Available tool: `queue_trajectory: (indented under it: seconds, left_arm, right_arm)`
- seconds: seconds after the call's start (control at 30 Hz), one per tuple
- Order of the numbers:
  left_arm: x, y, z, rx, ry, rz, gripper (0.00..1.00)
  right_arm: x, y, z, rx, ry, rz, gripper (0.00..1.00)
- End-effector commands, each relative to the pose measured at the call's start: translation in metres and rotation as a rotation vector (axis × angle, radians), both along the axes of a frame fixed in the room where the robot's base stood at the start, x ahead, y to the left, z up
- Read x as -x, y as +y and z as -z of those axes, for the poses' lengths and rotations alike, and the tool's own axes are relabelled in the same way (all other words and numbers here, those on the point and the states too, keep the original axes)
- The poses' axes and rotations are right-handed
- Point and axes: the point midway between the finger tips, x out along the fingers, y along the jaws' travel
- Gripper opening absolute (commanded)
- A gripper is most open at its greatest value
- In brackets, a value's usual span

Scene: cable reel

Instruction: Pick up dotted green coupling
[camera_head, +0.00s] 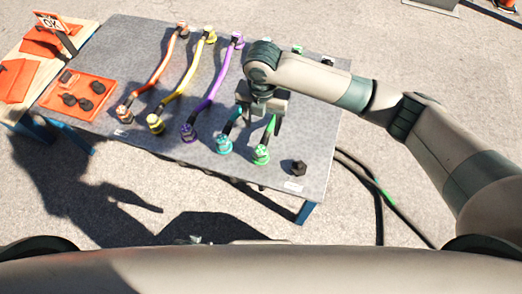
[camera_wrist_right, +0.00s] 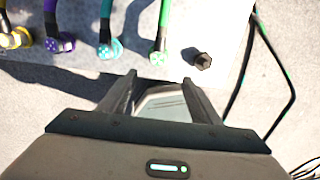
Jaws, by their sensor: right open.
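The green coupling (camera_head: 261,155) sits near the front edge of the grey table, on the near end of a green hose. It also shows in the wrist view (camera_wrist_right: 157,58), with small marks on its face that look like dots. My right gripper (camera_head: 259,118) is open and empty, hanging over the table above the teal and green hoses. In the wrist view its open fingers (camera_wrist_right: 160,80) point toward the green coupling, apart from it. My arm hides the far parts of the teal and green hoses. My left gripper is not in view.
The teal coupling (camera_head: 223,145) stands close on the left of the green one, with purple (camera_head: 188,132), yellow (camera_head: 155,123) and orange (camera_head: 124,113) couplings further left. A black cap (camera_head: 299,168) is on the right. An orange tray (camera_head: 75,95) holds dark round parts. Cables (camera_head: 380,195) lie on the floor.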

Motion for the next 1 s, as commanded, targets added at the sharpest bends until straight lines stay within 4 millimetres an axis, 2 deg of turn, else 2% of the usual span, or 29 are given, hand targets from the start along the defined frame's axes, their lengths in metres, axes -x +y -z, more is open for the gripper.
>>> queue_trajectory:
  seconds: [0.27, 0.8, 1.0]
  left_arm:
    - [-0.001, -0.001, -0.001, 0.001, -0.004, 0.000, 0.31]
    - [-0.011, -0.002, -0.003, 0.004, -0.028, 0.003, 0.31]
    - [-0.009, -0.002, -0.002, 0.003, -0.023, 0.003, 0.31]
  right_arm:
    - [0.001, 0.000, 0.014, 0.000, 0.003, 0.003, 0.58]
    - [0.000, 0.001, 0.104, 0.000, 0.001, 0.003, 0.58]
    - [0.000, 0.001, 0.121, -0.002, 0.000, 0.002, 0.58]
